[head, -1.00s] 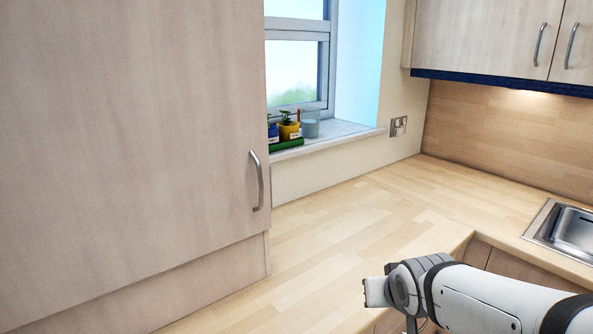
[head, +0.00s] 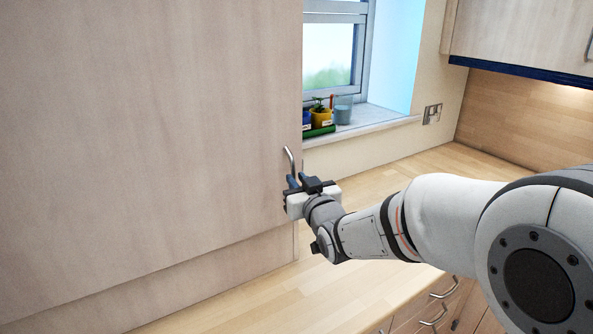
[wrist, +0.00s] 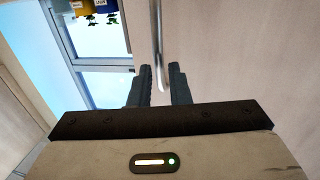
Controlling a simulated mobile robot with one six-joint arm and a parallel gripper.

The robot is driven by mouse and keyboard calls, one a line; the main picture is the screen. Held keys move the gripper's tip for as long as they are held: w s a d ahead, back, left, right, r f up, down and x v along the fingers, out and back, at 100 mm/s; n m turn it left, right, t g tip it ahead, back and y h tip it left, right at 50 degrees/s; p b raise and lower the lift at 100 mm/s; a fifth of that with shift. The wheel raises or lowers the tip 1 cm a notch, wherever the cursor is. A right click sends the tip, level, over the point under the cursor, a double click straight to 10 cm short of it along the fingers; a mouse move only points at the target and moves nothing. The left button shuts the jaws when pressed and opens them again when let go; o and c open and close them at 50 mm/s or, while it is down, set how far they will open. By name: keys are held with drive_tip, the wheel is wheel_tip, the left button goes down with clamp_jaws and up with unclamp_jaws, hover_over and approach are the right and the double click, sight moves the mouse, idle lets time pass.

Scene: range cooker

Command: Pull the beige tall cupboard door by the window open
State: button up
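The beige tall cupboard door (head: 150,120) fills the left of the head view and appears shut. Its curved metal handle (head: 289,160) is near the door's right edge, and my gripper hides its lower part. My gripper (head: 299,182) is at the handle. In the wrist view the handle (wrist: 157,40) runs down between the two dark fingertips of my gripper (wrist: 161,80), one on each side. The fingers are apart, with small gaps beside the bar, so they do not look closed on it.
The window (head: 335,50) has a sill with potted plants (head: 320,117) and a glass (head: 343,109), right of the door. The wooden worktop (head: 390,180) below is mostly clear. Drawers (head: 435,305) are under it, and a wall cupboard (head: 515,35) hangs at upper right.

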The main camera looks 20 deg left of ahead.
sight(294, 175)
drive_tip(key=shift+p+x, duration=0.5)
drive_tip(key=shift+x, duration=1.3)
drive_tip(key=shift+c, duration=0.3)
clamp_jaws()
